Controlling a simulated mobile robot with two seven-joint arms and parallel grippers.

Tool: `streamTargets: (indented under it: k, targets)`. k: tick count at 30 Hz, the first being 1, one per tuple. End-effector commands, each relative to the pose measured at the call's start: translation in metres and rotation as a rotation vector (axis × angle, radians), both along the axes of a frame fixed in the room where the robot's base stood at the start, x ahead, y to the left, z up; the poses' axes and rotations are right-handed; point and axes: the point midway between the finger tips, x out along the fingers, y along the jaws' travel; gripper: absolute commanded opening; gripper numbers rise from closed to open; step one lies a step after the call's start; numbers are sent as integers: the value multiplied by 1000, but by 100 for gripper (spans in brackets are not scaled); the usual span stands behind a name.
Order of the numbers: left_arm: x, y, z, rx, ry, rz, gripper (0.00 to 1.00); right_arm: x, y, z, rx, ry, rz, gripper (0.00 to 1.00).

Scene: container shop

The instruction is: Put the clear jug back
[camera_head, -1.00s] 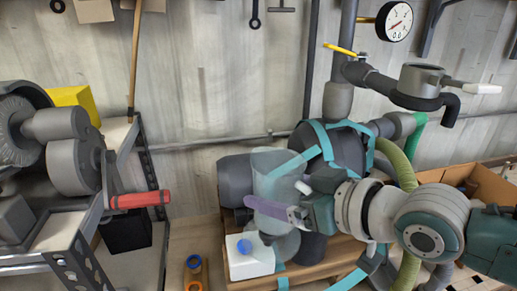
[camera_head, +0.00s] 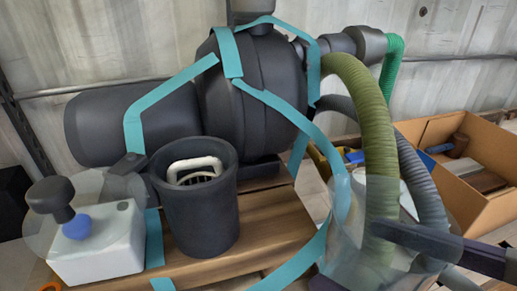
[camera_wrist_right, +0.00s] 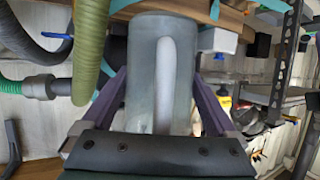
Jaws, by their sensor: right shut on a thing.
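The clear jug (camera_head: 352,245) is see-through and sits at the lower right of the head view. My right gripper (camera_head: 362,254) has its purple fingers around the jug's body. In the right wrist view the jug (camera_wrist_right: 145,60) fills the space between the two fingers of the right gripper (camera_wrist_right: 160,95), with a pale upright strip showing on it. The hose and a teal strap show through or beside the jug in the head view. I cannot tell whether its base touches anything. My left gripper is not in view.
A strapped dark tank (camera_head: 255,90) stands on a wooden plank base (camera_head: 270,225). A black cup (camera_head: 200,225) holds a white object. A white box (camera_head: 100,250) with a blue knob is at left. A green hose (camera_head: 372,140) and an open cardboard box (camera_head: 490,185) are at right.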

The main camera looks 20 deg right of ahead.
Motion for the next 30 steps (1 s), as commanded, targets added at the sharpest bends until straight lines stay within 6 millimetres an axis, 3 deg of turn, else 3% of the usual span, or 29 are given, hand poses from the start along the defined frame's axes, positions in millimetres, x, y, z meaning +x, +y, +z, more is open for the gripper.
streamTargets:
  k: [18,30]
  targets:
    - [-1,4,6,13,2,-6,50,133,4,3,0,-6,-1,25]
    - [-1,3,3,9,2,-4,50,188,6,2,0,-3,-1,25]
